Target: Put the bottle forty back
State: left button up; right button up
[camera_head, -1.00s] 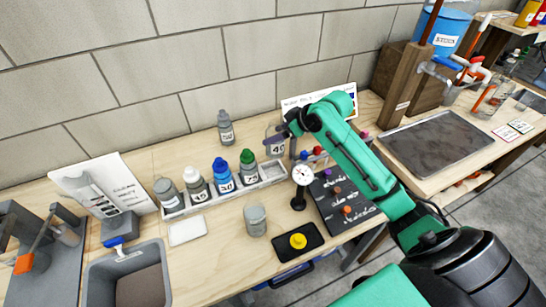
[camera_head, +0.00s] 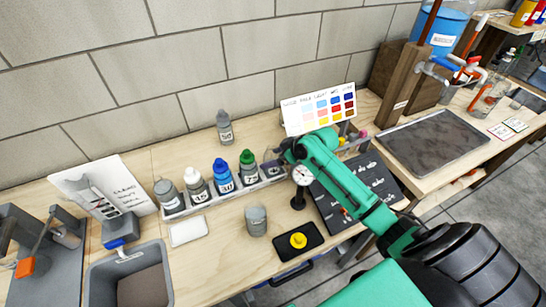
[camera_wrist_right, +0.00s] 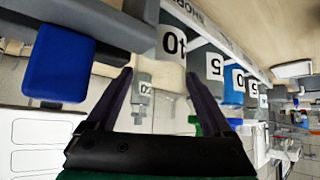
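Bottle forty (camera_head: 273,170) is upright at the right end of the grey bottle rack (camera_head: 228,191), partly hidden by my right gripper (camera_head: 272,156). In the right wrist view its label (camera_wrist_right: 173,43) reads 40, turned upside down. Its pale upper part (camera_wrist_right: 162,76) fills the space between the dark fingers of the right gripper (camera_wrist_right: 161,78), which look closed against it. I cannot tell whether its base rests fully in the slot. My left gripper is not in view.
Several bottles, including a white-capped (camera_head: 197,184), a blue-capped (camera_head: 222,176) and a green-capped one (camera_head: 248,167), fill the rack to the left. Another grey bottle (camera_head: 225,128) stands behind. A dial gauge (camera_head: 302,175) and grey cup (camera_head: 256,220) stand close in front.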

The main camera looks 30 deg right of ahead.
jog(key=shift+s+d+r, duration=0.1)
jog(key=v, duration=1.1)
jog(key=shift+s+r+b, duration=0.2)
jog(key=shift+r+b, duration=0.05)
jog(key=shift+b, duration=0.2)
jog(key=shift+d+r, duration=0.1)
jog(key=shift+d, duration=0.05)
